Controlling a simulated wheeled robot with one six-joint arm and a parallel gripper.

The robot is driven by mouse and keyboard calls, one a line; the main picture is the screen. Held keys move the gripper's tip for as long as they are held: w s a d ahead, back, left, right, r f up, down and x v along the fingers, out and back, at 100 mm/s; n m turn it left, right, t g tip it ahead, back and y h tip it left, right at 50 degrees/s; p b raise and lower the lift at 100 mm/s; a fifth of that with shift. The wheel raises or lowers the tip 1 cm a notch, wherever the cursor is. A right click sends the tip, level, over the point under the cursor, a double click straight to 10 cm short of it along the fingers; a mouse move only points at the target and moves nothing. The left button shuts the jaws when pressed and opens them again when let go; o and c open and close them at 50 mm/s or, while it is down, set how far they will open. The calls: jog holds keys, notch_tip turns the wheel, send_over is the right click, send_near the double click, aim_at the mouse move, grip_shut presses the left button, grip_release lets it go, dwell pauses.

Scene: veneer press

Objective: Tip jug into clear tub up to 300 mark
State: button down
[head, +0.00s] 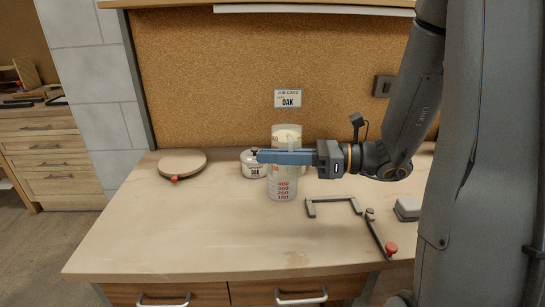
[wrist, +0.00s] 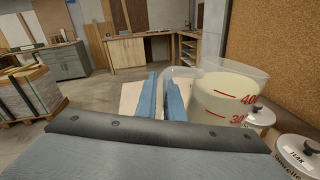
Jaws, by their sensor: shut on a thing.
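In the head view, the clear tub (head: 283,192) stands on the bench with red marks up its front, 400 among the upper ones. Above it, behind my fingers, is the clear jug (head: 287,138) with pale cream liquid and an orange mark. My gripper (head: 262,156) is shut on the jug, its blue fingers crossing in front and hiding its lower part. In the wrist view, a clear vessel (wrist: 232,92) with pale liquid and red 400 and 300 marks is right of the blue fingers. I cannot tell the tub's liquid level.
A white lidded canister marked OAK (head: 254,168) stands just left of the tub. A round board (head: 183,164) with a red knob lies at the left. A metal bracket (head: 334,202) and a red-knobbed tool (head: 380,236) lie at the right. The bench front is clear.

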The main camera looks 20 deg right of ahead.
jog(key=shift+w+d+r+m+p, duration=0.1)
jog(key=shift+w+r+m+p, duration=0.2)
jog(key=shift+p, duration=0.45)
jog(key=shift+w+r+m+g+p, duration=0.15)
jog(key=shift+m+p, duration=0.35)
jog(key=shift+p, duration=0.75)
jog(key=shift+s+r+m+g+p, duration=0.2)
jog(key=shift+m+p, duration=0.3)
jog(key=shift+p, duration=0.75)
dwell(1.1)
jog(key=shift+w+r+m+h+p, duration=0.4)
jog(key=shift+m+p, duration=0.5)
jog(key=shift+p, duration=1.25)
dwell(1.5)
